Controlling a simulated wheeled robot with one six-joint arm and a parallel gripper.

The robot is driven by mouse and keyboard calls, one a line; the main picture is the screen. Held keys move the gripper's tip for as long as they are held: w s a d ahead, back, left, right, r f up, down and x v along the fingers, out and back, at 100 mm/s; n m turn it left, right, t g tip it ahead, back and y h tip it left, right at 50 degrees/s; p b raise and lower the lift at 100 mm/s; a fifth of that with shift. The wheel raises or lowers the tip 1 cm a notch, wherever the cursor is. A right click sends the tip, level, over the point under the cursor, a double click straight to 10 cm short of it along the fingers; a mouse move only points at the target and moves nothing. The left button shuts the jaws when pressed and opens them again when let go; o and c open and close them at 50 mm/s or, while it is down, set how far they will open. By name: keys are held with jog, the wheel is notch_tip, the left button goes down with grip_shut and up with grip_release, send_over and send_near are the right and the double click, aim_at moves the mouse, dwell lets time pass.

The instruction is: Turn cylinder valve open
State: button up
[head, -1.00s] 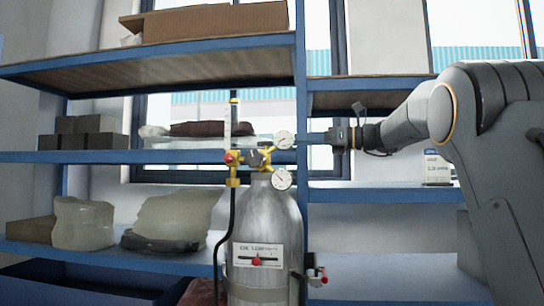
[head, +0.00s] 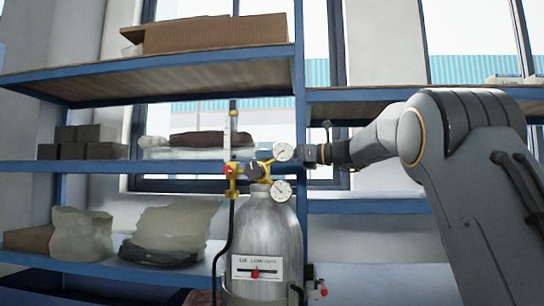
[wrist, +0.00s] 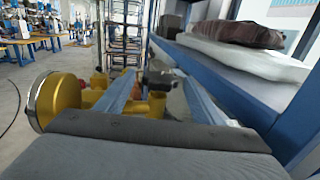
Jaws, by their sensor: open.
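The grey gas cylinder (head: 268,235) stands upright at the shelf, with a label on its front. On its top is a yellow brass regulator (head: 236,170) with two round gauges and a dark valve knob (head: 258,170). My gripper (head: 285,158) reaches in from the right at knob height, its tips partly hidden by the upper gauge (head: 283,152). In the wrist view, the open fingers (wrist: 158,82) point forward on either side of the black knob (wrist: 160,78). Contact cannot be told. A gauge's gold back (wrist: 58,103) is close by at left.
The blue-framed shelf (head: 170,165) stands behind the cylinder, holding dark boxes (head: 92,140), wrapped bags (head: 175,230) and a cardboard box (head: 215,33). A shelf upright (head: 300,110) is close to my gripper. A black hose (head: 216,262) hangs left of the cylinder.

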jog(key=c, duration=1)
jog(key=shift+c, duration=0.2)
jog(key=shift+r+g+p, duration=0.15)
jog(key=shift+g+p, duration=0.15)
jog(key=shift+p, duration=0.35)
jog(key=shift+w+n+g+p, duration=0.1)
jog(key=shift+n+g+p, duration=0.2)
jog(key=shift+n+p, duration=0.15)
jog(key=n+g+p, duration=0.1)
jog(key=p, duration=0.2)
jog(key=n+g+y+p, duration=0.1)
jog(key=g+p, duration=0.1)
jog(key=p, duration=0.1)
jog(key=shift+w+d+r, duration=0.1)
jog(key=shift+w+r, duration=0.1)
jog(key=shift+w+n+g+p, duration=0.1)
jog(key=shift+n+g+p, duration=0.25)
jog(key=shift+g+p, duration=0.45)
jog(key=shift+f+n+g+p, duration=0.15)
jog(key=shift+n+g+p, duration=0.4)
jog(key=shift+p, duration=0.8)
jog(key=shift+f, duration=0.1)
